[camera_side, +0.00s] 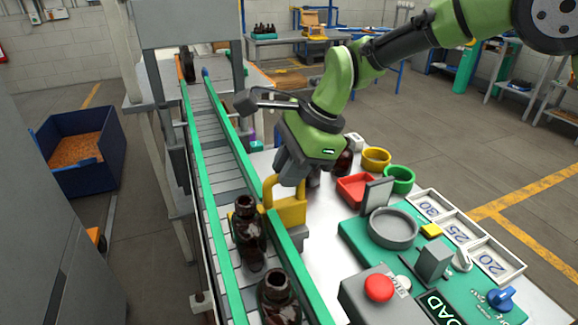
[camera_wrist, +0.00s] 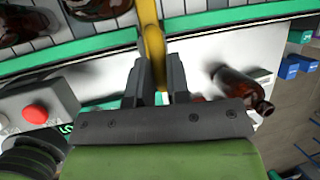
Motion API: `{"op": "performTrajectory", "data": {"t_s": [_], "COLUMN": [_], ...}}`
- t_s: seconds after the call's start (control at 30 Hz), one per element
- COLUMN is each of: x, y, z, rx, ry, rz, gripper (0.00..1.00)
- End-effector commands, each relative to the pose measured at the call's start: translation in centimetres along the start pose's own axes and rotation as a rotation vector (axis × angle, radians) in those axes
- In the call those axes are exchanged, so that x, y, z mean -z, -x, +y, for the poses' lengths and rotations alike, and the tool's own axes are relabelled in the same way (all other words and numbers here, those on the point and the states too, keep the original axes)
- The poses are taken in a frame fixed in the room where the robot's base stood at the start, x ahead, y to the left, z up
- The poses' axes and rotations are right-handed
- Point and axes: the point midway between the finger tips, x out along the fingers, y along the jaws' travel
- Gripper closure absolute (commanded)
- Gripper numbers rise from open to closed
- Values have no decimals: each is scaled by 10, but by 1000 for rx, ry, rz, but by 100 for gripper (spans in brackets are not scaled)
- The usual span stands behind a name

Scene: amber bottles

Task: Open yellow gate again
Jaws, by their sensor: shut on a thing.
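The yellow gate (camera_side: 290,212) stands at the conveyor's right green rail. My gripper (camera_side: 284,182) reaches down to it from above and is shut on its upright yellow handle. In the wrist view the gate's yellow bar (camera_wrist: 152,40) runs from between my fingers (camera_wrist: 154,85) up across the green rail. How far the gate reaches into the lane is hard to tell. An amber bottle (camera_side: 247,235) stands on the conveyor just in front of the gate, with another amber bottle (camera_side: 277,300) nearer the camera.
Another amber bottle (camera_side: 343,163) is on the white table behind my gripper; it also shows in the wrist view (camera_wrist: 241,90). A red button (camera_side: 379,288) is in front.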

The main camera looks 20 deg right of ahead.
Motion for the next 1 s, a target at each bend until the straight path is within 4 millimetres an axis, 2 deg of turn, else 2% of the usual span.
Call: {"op": "performTrajectory", "data": {"t_s": [0.07,0.33,0.43,0.7,0.73,0.8,0.83,1.0], "x": [6,53,60,63,63,63,62,62], "y": [3,23,26,26,26,26,26,26], "z": [0,-1,-1,-1,-1,-1,-1,-1], "rx": [-1,0,1,0,-1,-1,-1,-1], "ry": [-4,-5,-2,-1,-1,-1,-1,0], "rz": [1,1,0,3,4,4,3,2], "gripper": [100,100,100,100,79,63,58,58]}}
